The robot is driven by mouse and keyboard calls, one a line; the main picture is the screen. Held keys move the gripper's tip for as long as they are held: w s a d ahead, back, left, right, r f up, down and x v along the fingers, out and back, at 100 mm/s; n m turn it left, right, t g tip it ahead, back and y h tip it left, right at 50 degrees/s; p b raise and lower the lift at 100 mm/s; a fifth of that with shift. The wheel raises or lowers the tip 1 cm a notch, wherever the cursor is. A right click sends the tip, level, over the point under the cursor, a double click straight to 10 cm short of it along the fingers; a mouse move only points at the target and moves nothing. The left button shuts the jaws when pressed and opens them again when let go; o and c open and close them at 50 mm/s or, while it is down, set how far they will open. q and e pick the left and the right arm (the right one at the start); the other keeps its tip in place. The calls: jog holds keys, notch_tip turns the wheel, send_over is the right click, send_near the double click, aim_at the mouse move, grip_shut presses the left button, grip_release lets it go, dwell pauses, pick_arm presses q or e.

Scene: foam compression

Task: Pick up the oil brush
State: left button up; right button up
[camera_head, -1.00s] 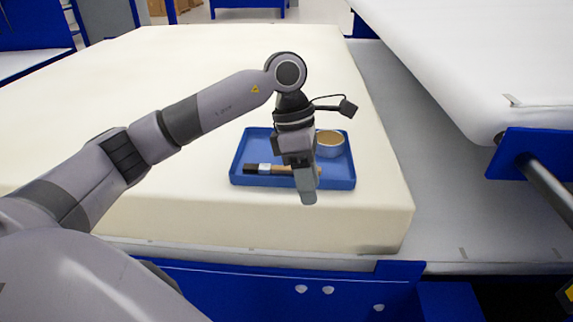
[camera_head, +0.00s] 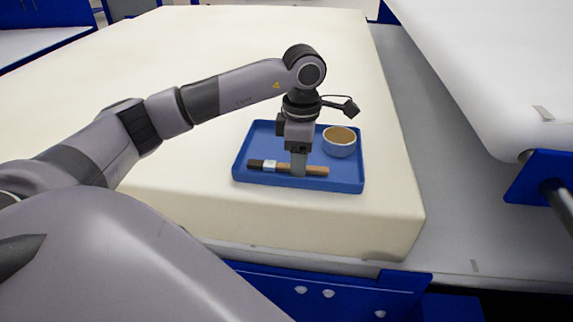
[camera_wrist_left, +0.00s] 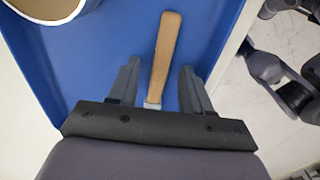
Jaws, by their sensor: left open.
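The oil brush (camera_head: 318,171) lies flat in the blue tray (camera_head: 345,185), with dark bristles at the left, a light metal band and a wooden handle pointing right. My left gripper (camera_head: 298,172) points down over the brush handle. In the left wrist view the handle (camera_wrist_left: 166,50) runs between the two open fingers of my left gripper (camera_wrist_left: 158,85), with a gap on each side. The bristle end is hidden there behind the gripper body. My right gripper is not in view.
A round cup (camera_head: 339,142) with tan contents stands at the tray's back right, close to the gripper. The tray sits on a large cream foam block (camera_head: 200,60). A big white roll (camera_head: 500,70) lies to the right, beyond a grey strip.

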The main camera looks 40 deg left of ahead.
pick_arm(q)
grip_shut()
notch_tip(320, 180, up, 20)
jog(key=p, duration=0.2)
jog(key=shift+p, duration=0.4)
